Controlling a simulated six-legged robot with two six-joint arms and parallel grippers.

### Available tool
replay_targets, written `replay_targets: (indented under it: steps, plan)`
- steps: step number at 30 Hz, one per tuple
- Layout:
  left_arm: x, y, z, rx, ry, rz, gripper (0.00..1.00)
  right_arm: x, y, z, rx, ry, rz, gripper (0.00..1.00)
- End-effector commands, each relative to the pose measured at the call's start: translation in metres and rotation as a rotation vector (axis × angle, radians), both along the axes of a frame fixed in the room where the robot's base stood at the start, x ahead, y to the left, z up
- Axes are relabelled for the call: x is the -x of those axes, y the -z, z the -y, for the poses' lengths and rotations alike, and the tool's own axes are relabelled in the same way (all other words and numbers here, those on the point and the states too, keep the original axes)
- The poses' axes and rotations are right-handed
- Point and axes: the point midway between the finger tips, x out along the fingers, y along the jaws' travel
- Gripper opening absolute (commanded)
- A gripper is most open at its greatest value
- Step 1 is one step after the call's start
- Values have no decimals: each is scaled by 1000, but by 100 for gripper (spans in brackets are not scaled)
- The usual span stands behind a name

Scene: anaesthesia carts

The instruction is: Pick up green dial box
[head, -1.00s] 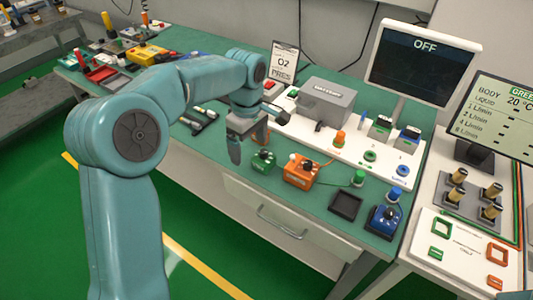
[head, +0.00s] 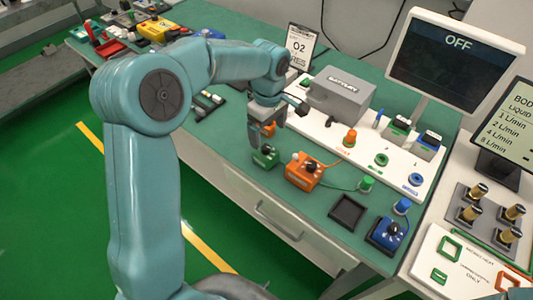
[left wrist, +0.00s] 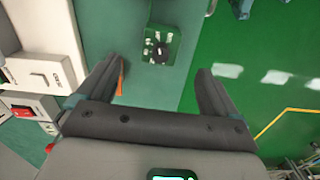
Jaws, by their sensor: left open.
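The green dial box (head: 265,157) is a small green block with a dark dial on top, standing on the green table near its front edge. In the left wrist view the green dial box (left wrist: 160,46) shows ahead of the fingers, between their lines, with its black knob and white markings. My left gripper (head: 266,134) is open and empty, just behind and above the box in the head view. In the left wrist view its two fingers (left wrist: 158,82) are spread wide and apart from the box. My right gripper is not seen.
An orange box (head: 303,172) with a knob stands right of the green one, close by. A black tray (head: 347,212) and a blue dial box (head: 386,234) are farther right. A white board (head: 375,150) with a grey case (head: 341,95) lies behind.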

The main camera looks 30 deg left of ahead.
Motion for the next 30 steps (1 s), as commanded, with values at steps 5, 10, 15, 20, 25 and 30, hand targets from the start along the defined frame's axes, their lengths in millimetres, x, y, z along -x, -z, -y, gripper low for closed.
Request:
replay_targets:
  steps: [5, 10, 15, 20, 25, 30]
  plan:
    - [2, 39, 0, 0, 0, -4, 94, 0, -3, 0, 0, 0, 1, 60]
    - [1, 55, 0, 0, 1, -2, 94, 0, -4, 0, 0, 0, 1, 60]
    - [2, 72, -3, 1, 0, -6, 94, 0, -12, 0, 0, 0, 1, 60]
    - [1, 99, -6, 0, 0, -4, 94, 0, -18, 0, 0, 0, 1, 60]
    - [0, 109, -6, 0, 1, 0, 94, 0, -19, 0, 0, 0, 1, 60]
    - [0, 109, -6, 0, 1, 0, 90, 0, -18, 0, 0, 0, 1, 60]
